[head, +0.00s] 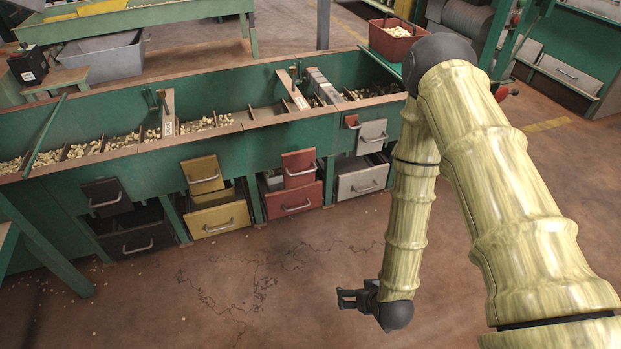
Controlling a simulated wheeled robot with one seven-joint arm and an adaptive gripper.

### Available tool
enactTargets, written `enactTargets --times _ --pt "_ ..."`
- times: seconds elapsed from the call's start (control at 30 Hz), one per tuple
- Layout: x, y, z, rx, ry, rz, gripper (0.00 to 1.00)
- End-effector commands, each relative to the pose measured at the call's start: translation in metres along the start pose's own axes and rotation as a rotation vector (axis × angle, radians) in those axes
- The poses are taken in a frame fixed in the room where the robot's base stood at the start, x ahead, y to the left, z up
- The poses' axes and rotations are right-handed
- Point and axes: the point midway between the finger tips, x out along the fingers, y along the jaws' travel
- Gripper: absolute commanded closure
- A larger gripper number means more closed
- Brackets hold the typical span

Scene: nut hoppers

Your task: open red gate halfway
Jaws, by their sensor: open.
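The red gate (299,163) is a small upright panel with a pale bar handle on the front of the green hopper bench (232,163). It sits just above a red drawer (292,202), which has its own handle. How far the gate is raised I cannot tell. My gripper (342,298) is open and empty, low over the floor in front of the bench. Its fingers point left, and it is apart from the red gate, which is up and to the left of it.
A black gate (106,193), a yellow gate (202,169) and a white gate (372,131) line the same front, each above a drawer. Nuts lie in the bench's top compartments. A red bin (397,43) stands at the back right. The cracked floor (270,270) in front is clear.

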Motion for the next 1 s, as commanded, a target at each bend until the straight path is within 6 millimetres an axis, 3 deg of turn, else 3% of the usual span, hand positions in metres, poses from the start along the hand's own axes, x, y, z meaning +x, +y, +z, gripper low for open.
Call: enactTargets --times 0.03,0.07,0.2,0.3,0.4,0.5,0.67,1.0 --pt "0.019 -0.012 -0.037 -0.026 0.123 -0.020 0.00" --pt "0.025 -0.019 -0.061 -0.042 0.198 -0.031 0.00" --pt "0.031 -0.053 -0.159 -0.098 0.516 -0.076 0.00" --pt "0.022 -0.074 -0.213 -0.123 0.702 -0.097 0.00" --pt "0.010 -0.088 -0.251 -0.138 0.839 -0.110 0.00" --pt "0.001 -0.096 -0.272 -0.144 0.924 -0.116 0.00" --pt "-0.003 -0.101 -0.287 -0.146 0.970 -0.119 0.00" --pt "0.026 -0.109 -0.324 -0.147 0.972 -0.120 0.00"
